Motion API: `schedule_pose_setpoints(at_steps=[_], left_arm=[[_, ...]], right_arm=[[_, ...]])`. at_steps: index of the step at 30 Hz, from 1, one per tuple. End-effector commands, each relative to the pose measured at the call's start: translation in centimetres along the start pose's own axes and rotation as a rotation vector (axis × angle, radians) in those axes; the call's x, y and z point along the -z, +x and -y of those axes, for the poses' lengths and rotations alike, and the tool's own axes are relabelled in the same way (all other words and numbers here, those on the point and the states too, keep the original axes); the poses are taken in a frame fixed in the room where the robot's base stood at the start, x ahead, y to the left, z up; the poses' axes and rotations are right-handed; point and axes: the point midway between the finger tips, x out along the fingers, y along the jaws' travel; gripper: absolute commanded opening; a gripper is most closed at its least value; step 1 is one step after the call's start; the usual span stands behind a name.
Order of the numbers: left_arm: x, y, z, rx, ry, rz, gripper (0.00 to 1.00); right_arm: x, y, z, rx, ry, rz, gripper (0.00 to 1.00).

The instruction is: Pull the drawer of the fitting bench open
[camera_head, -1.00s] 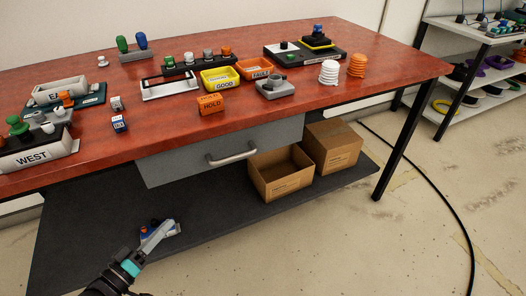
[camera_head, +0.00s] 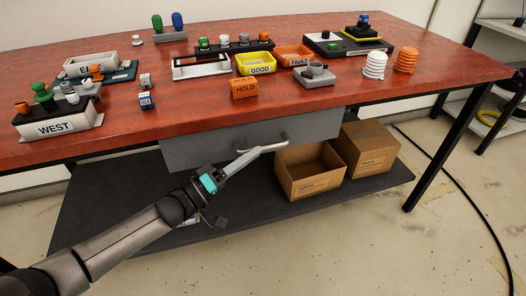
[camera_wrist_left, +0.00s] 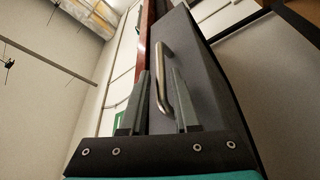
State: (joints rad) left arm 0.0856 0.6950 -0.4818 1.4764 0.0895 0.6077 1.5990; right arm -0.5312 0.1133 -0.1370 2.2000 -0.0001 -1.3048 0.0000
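The fitting bench (camera_head: 330,105) has a red top and a grey drawer (camera_head: 190,151) under its front edge. The drawer front looks closed under the top. Its bar handle (camera_head: 284,137) is metal and partly hidden by my fingers in the head view. My left gripper (camera_head: 275,146) reaches up from the lower left, its fingertips at the handle. In the left wrist view, the handle (camera_wrist_left: 164,68) lies ahead and between the two spread fingers of the gripper (camera_wrist_left: 160,85), with gaps beside it. I cannot tell whether a finger touches it. My right gripper is out of view.
The orange HOLD block (camera_head: 244,89), yellow GOOD bin (camera_head: 256,69) and other parts stand on the top above. Floor in front of the bench is free. A black cable (camera_head: 470,195) lies at right.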

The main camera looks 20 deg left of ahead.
Motion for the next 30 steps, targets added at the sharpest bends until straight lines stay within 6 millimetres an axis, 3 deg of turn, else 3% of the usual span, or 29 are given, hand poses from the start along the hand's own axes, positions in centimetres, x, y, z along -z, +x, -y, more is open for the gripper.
schedule_pose_setpoints(at_steps=[3, 9, 20, 28, 30], left_arm=[[-0.1, 1.8, 0.1, -0.002, -0.001, -0.001, 0.30], [-0.1, 3.5, 0.1, 0.000, -0.002, 0.000, 0.30], [0.0, 3.9, 0.0, 0.002, -0.001, 0.000, 0.30], [0.0, 3.9, 0.0, 0.002, -0.001, 0.000, 0.02], [0.0, 3.9, 0.0, 0.001, -0.001, 0.000, 0.00]], right_arm=[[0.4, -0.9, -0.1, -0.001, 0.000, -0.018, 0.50], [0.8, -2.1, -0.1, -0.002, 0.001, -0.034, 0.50], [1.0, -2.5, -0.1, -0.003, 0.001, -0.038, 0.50], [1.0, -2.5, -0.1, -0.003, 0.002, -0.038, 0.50], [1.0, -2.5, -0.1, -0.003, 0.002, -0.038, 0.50]])
